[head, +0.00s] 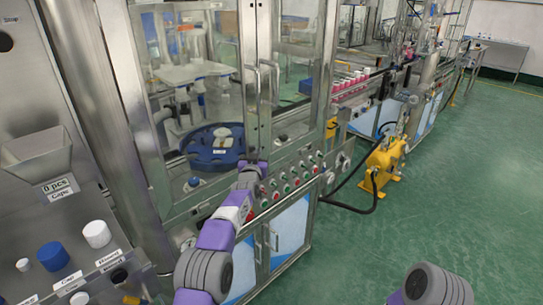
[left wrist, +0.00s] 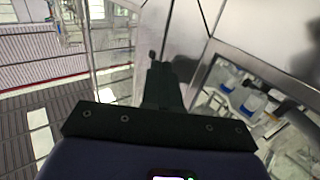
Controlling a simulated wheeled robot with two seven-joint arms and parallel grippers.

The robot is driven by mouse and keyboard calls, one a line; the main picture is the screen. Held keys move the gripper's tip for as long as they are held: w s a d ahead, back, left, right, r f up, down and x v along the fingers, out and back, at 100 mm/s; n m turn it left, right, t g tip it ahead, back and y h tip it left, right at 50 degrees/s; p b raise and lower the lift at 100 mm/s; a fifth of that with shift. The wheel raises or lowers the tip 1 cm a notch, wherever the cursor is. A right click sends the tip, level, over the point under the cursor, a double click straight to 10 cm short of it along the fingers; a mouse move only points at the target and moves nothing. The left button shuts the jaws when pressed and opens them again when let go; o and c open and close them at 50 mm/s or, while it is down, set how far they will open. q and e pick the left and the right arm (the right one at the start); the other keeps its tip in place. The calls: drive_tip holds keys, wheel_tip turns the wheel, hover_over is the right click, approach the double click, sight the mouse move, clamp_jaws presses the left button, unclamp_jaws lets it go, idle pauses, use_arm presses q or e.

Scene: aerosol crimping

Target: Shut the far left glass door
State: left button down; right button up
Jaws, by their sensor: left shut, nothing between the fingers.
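The machine's left glass door (head: 222,95) shows in the head view as a clear pane in a steel frame, with a blue round turntable behind it. A vertical handle (head: 257,88) is at its right edge, beside another handle (head: 276,80). I cannot tell whether a gap is left at this door. My left gripper (head: 253,166) is at the foot of the door posts, above the button panel. In the left wrist view its dark fingers (left wrist: 160,80) are together and empty, in front of a steel surface. Contact cannot be told. My right gripper is out of view.
A panel of coloured buttons (head: 290,180) sits below the doors. Caps on a labelled steel table (head: 95,285) stand at the lower left. A yellow pump (head: 383,163) with a black hose stands on the green floor (head: 470,180), which is open at the right.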

use_arm(q)
drive_tip(key=shift+a+r, duration=0.25)
drive_tip(key=shift+a, duration=0.1)
